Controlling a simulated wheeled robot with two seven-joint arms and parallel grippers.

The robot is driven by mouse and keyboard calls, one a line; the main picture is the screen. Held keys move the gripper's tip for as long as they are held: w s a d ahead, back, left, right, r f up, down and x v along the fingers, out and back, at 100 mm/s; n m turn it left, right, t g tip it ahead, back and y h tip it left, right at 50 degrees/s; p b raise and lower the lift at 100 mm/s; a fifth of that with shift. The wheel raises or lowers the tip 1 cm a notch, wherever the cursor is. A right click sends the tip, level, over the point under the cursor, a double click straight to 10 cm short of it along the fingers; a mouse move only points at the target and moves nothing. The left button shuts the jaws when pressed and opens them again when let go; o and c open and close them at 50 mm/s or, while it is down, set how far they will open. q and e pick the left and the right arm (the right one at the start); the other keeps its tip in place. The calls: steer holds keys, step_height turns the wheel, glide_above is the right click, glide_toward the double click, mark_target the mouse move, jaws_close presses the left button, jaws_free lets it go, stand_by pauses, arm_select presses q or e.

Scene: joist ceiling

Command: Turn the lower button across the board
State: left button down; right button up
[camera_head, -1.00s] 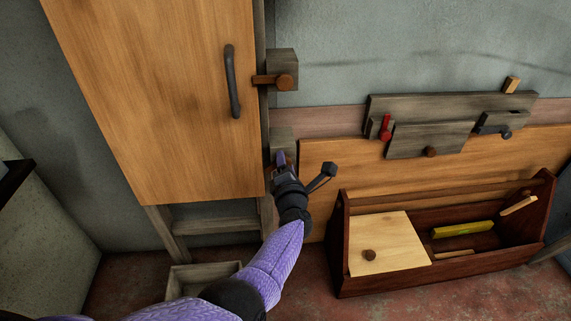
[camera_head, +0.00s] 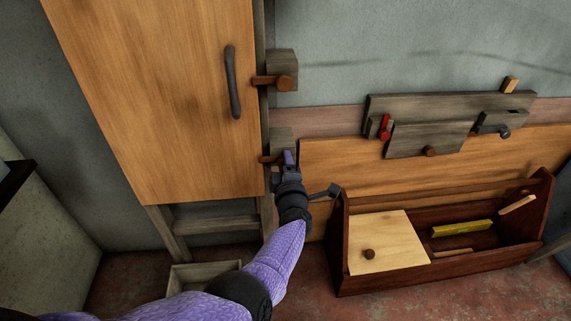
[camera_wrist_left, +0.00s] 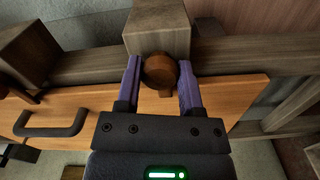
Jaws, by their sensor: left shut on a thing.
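The lower button (camera_head: 268,159) is a brown wooden bar with a round knob, mounted on a grey block (camera_head: 283,139) beside the orange board (camera_head: 170,110). In the head view its bar points left, to the board's right edge. My left gripper (camera_head: 287,160) is at the knob and hides part of it. In the left wrist view the purple fingers are on both sides of the round knob (camera_wrist_left: 160,71), shut on it, and a short end of the bar shows toward the board. My right gripper is not in view.
The upper button (camera_head: 275,82) lies horizontally across the board's edge, near a dark handle (camera_head: 233,82). A toolbox (camera_head: 345,282) stands at the lower right. A grey rack with a red latch (camera_head: 385,127) hangs on the wall. A small bin (camera_head: 200,276) sits below the board.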

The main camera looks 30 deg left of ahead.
arm_select(q)
steer(key=shift+f+m, duration=0.1)
steer(key=shift+m, duration=0.2)
steer(key=shift+c, duration=1.1)
jaws_free()
steer(key=p+v, duration=0.5)
steer(key=v, duration=0.5)
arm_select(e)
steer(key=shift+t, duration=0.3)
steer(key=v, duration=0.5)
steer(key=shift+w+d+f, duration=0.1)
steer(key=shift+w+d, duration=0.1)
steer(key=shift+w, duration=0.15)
